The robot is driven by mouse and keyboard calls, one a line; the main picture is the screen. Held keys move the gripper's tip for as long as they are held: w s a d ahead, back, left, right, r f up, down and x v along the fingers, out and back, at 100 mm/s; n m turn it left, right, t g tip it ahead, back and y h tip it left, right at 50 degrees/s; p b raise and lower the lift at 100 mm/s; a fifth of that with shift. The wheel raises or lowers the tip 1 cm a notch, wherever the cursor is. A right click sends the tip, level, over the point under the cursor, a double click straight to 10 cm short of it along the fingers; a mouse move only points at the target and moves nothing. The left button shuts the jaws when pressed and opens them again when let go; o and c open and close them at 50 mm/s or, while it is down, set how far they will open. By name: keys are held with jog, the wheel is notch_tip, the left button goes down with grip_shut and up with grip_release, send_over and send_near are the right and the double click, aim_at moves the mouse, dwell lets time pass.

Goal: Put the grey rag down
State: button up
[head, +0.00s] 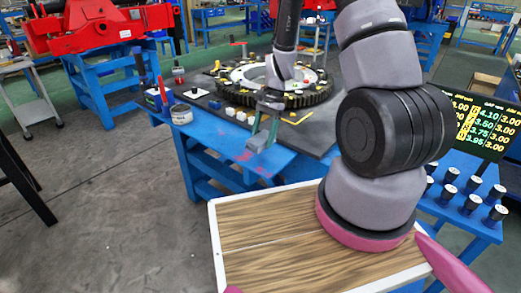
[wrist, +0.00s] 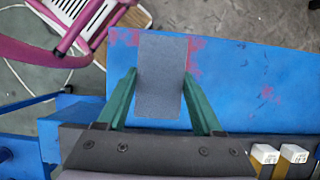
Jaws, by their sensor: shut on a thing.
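The grey rag (head: 257,144) is a small grey rectangular piece between the green fingers of my gripper (head: 262,138) in the head view. It also shows in the wrist view (wrist: 161,80), where my gripper (wrist: 160,88) is shut on it from both sides. The rag is over the blue tabletop (head: 215,133), near its front edge. I cannot tell whether its underside touches the surface.
A large dark ring gear (head: 330,92) lies on a black mat behind the gripper. A round tin (head: 181,114) and white blocks (head: 240,115) stand to the left. Blue tabletop beside the rag is clear, with reddish stains.

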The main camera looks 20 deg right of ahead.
aim_at(263, 156)
jog(key=shift+f, duration=2.3)
jog(key=shift+f, duration=0.15)
jog(key=o, duration=1.3)
jog(key=shift+d, duration=0.1)
